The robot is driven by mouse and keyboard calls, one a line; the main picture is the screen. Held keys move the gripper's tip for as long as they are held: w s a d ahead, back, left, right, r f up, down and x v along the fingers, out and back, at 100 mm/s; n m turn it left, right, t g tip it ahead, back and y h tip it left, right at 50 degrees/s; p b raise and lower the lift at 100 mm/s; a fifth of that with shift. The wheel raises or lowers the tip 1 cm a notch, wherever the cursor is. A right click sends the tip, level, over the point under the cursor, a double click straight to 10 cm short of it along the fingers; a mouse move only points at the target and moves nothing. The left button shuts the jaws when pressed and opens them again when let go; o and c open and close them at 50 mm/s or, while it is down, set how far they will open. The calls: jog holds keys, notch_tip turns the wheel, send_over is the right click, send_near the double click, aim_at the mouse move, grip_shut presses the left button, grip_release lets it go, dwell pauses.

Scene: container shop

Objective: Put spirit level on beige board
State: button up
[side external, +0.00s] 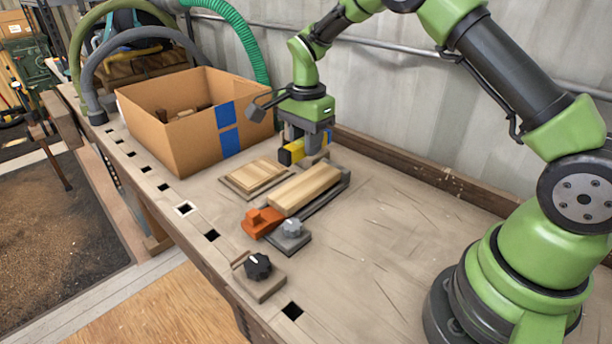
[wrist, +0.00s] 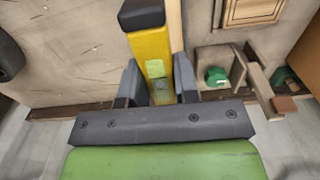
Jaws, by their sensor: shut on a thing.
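The spirit level, yellow with a black end (wrist: 154,62), is held between the fingers of my gripper (wrist: 157,84). In the side view the yellow level (side external: 290,153) shows under my gripper (side external: 304,143), just beyond the far ends of two pale wooden boards. One is a short beige board (side external: 255,174) lying on a darker flat base; it also shows at the top right of the wrist view (wrist: 252,10). The other is a longer beige board (side external: 305,189) in an orange and grey clamp-like fixture. The level's height above the bench is hard to judge.
An open cardboard box (side external: 180,140) with blue tape stands left of my gripper. The orange block (side external: 262,222) and a black knob on a wooden block (side external: 257,266) are nearer the front. A wooden piece with a green part (wrist: 215,76) is beside my gripper. The right bench is clear.

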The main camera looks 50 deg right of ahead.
aim_at(306, 183)
notch_tip(306, 183, down, 7)
jog(key=shift+f, duration=0.1)
dwell(0.4)
jog(key=o, duration=1)
